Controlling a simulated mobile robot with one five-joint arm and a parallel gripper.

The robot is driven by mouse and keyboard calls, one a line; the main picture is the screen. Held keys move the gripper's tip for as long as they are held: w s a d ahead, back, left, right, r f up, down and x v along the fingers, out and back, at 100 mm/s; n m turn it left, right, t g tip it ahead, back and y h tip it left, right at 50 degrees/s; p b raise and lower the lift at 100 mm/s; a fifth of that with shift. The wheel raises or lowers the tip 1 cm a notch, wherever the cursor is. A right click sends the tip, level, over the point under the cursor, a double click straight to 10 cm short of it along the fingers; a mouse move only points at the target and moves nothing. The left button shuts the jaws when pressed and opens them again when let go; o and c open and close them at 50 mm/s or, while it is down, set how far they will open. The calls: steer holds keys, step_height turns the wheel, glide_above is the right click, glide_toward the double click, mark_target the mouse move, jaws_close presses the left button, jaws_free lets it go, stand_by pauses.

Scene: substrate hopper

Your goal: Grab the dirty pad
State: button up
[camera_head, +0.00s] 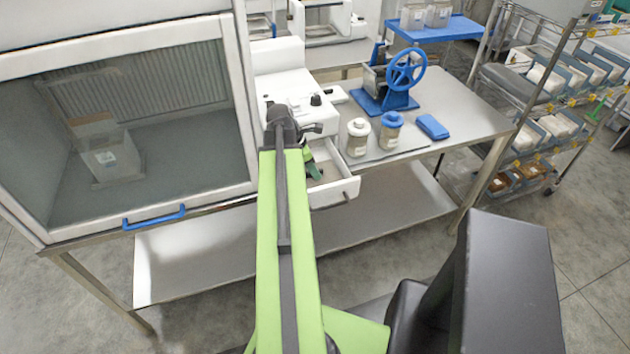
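A blue folded pad (432,127) lies flat on the right part of the steel table, right of two jars; I cannot make out dirt on it. My arm reaches forward to the front of a white machine. Its dark wrist is over an open white drawer (335,192). My gripper (313,168) seems to be the small green and dark piece at the drawer. My arm partly hides it, and its fingers are too small to tell open or shut. The pad is well to the right of my gripper, apart from it.
A blue hand-wheel device (392,80) stands behind a white-lidded jar (358,137) and a blue-lidded jar (390,130). A glass-fronted cabinet (120,130) is at left. A wire shelf rack (540,120) with bins is at right. The table's front right corner is clear.

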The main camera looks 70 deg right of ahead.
jaws_close()
step_height(320, 180, up, 10)
steer(key=p, duration=0.9)
steer(key=shift+f, duration=0.25)
